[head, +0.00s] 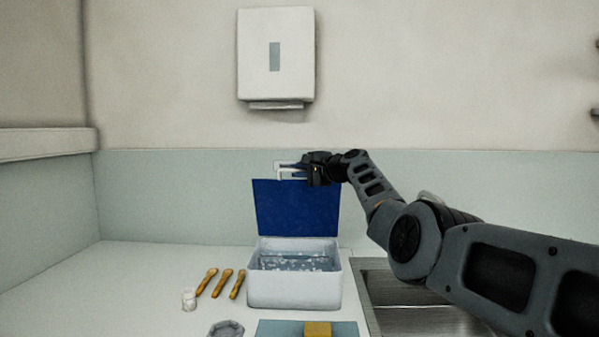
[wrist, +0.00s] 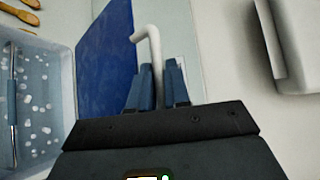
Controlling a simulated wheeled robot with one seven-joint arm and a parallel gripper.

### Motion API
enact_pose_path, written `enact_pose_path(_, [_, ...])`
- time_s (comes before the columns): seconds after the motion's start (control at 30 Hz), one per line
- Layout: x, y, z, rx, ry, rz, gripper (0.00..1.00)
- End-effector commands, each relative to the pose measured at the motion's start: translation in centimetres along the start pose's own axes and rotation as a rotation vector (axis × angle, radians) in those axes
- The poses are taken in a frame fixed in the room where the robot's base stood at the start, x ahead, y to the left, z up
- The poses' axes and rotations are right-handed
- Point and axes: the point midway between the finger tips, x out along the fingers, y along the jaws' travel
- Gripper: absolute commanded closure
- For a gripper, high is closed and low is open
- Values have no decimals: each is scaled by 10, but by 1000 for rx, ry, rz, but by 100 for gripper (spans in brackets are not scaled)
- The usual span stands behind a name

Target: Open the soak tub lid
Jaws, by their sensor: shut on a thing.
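The soak tub (head: 293,290) is a white box on the counter with foamy water inside. Its blue lid (head: 297,208) stands up nearly vertical at the back edge of the tub. A white handle (head: 279,171) sits at the lid's free upper edge. My gripper (head: 304,170) is at the top of the lid, shut on this handle. In the wrist view the white handle (wrist: 153,42) rises between the blue fingers of my gripper (wrist: 159,88), beside the blue lid (wrist: 107,65). The open tub (wrist: 38,105) shows at the left there, with a rod-like tool in the water.
A yellow block (head: 317,329) rests on a blue-grey mat (head: 272,329) in front. A metal sink (head: 400,300) is at the right. A dispenser (head: 276,54) hangs on the wall above.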

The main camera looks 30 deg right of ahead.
Motion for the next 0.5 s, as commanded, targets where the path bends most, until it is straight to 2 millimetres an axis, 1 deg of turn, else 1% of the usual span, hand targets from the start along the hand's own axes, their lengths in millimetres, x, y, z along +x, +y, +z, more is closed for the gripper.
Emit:
enact_pose_path(0.03, [0, 3, -2, 1, 2, 3, 100])
enact_pose_path(0.13, [0, 3, -2, 1, 2, 3, 100])
enact_pose_path(0.17, [0, 3, -2, 1, 2, 3, 80])
enact_pose_path(0.33, [0, 3, -1, 1, 2, 3, 64])
enact_pose_path(0.5, [0, 3, -1, 1, 1, 3, 64])
